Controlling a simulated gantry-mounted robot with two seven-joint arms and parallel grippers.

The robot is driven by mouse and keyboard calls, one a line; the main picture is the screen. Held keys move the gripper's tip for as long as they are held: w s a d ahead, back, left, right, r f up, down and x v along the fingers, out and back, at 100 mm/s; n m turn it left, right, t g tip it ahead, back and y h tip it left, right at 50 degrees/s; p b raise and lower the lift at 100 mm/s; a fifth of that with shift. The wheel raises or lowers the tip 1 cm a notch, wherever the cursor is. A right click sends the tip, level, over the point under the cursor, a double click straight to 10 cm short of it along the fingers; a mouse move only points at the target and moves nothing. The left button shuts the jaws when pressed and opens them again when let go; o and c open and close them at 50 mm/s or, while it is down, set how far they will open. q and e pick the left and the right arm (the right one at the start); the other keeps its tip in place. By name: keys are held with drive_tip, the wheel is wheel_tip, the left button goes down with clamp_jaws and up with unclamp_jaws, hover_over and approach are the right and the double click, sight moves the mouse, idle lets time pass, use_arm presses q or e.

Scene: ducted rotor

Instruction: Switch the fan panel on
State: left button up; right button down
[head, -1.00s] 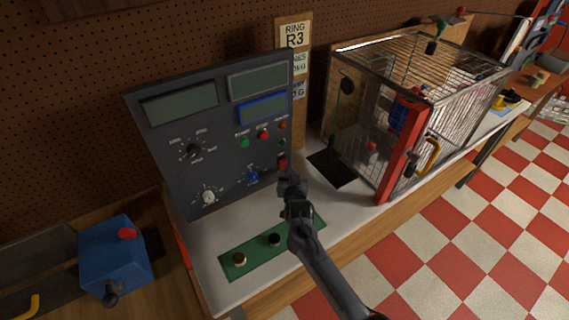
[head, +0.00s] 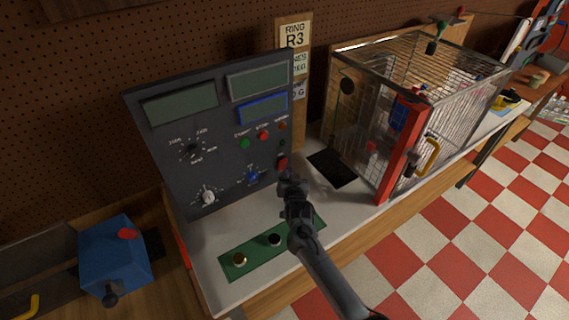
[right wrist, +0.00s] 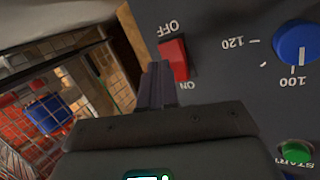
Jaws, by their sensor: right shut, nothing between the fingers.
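The dark fan panel (head: 222,140) stands on the bench with blank displays. Its red rocker switch (head: 282,162) is at the panel's lower right. In the right wrist view the red switch (right wrist: 174,59) has OFF at one end and ON at the other. My right gripper (head: 286,177) is shut and empty, just below the switch. In the right wrist view its fingertips (right wrist: 157,70) are close beside the switch's ON end; I cannot tell whether they touch. My left gripper is not in view.
The panel also carries a blue knob (head: 253,175) and a green START button (head: 244,143). A wire cage (head: 460,105) with a red post (head: 402,150) stands to the right. A green plate with buttons (head: 258,250) lies in front. A blue box (head: 113,262) is at left.

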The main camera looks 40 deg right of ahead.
drive_tip(key=shift+w+r, duration=0.1)
drive_tip(key=shift+w, duration=0.15)
idle(0.7)
drive_tip(key=shift+w+r, duration=0.1)
drive_tip(key=shift+w, duration=0.1)
drive_tip(key=shift+w+r, duration=0.15)
drive_tip(key=shift+w, duration=0.25)
idle(0.8)
drive_tip(key=shift+s, duration=0.1)
drive_tip(key=shift+s+f+p, duration=0.35)
drive_tip(key=shift+s+p, duration=0.15)
drive_tip(key=shift+s, duration=0.25)
drive_tip(key=shift+s, duration=0.1)
drive_tip(key=s, duration=0.1)
drive_tip(key=s+f+p, duration=0.1)
drive_tip(key=s, duration=0.1)
drive_tip(key=s+f+p, duration=0.1)
drive_tip(key=shift+s+a, duration=0.15)
idle(0.4)
